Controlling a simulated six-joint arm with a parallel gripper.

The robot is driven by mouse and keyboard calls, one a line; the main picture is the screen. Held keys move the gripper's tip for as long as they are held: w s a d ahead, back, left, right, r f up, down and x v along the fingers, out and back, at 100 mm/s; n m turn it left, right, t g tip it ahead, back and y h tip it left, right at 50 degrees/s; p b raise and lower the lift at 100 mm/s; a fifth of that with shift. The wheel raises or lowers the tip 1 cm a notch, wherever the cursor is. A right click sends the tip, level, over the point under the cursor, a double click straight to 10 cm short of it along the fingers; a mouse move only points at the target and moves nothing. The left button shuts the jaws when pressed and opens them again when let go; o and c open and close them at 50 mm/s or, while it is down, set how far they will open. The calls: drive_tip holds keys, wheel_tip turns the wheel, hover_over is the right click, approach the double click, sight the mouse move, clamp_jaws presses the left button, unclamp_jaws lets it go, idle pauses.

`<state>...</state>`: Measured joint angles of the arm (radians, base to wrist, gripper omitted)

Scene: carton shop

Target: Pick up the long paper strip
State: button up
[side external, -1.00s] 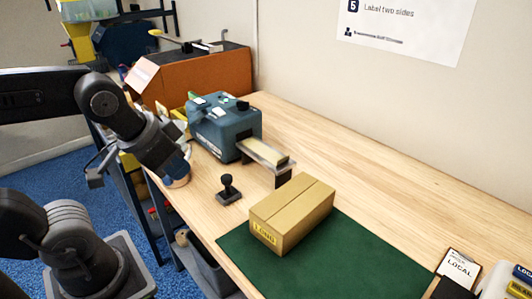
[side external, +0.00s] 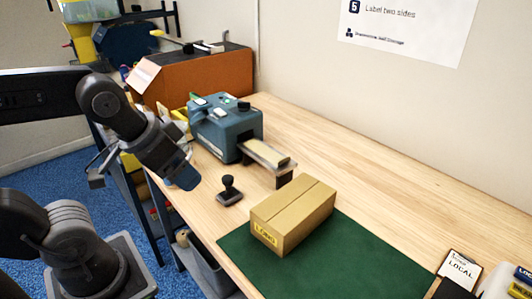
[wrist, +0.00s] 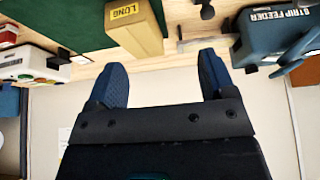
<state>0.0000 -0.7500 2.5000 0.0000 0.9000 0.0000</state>
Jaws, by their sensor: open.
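A pale tan paper strip (side external: 268,154) lies on the outlet tray of the blue-grey strip feeder (side external: 222,122) in the side external view. My gripper (side external: 186,180) is left of the feeder's tray and apart from the strip, near the bench's left edge. In the wrist view its two blue fingers are spread, with nothing between the fingertips (wrist: 162,68). The feeder (wrist: 272,35) shows there at the upper right. I cannot make out the strip clearly in the wrist view.
A carton marked LONG (side external: 292,213) sits on the green mat (side external: 368,258). A black stamp (side external: 229,191) stands between my gripper and the carton. An orange-brown machine (side external: 205,75) is behind the feeder.

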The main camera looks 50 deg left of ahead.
drive_tip(key=w+r+n+g, duration=0.1)
drive_tip(key=w+r+n, duration=0.3)
drive_tip(key=w, duration=0.3)
drive_tip(key=n+g, duration=0.5)
drive_tip(key=n, duration=0.9)
hover_over(284, 165)
wheel_tip(284, 165, down, 4)
drive_tip(key=f, duration=0.8)
drive_tip(key=shift+w+a+f, duration=0.1)
drive_tip(key=shift+a+f, duration=0.2)
drive_tip(key=shift+f, duration=0.1)
drive_tip(key=shift+d+f, duration=0.15)
drive_tip(key=shift+f, duration=1.2)
drive_tip(key=shift+d+f, duration=0.1)
drive_tip(key=shift+f, duration=1.25)
drive_tip(key=c, duration=0.8)
drive_tip(key=shift+c, duration=0.2)
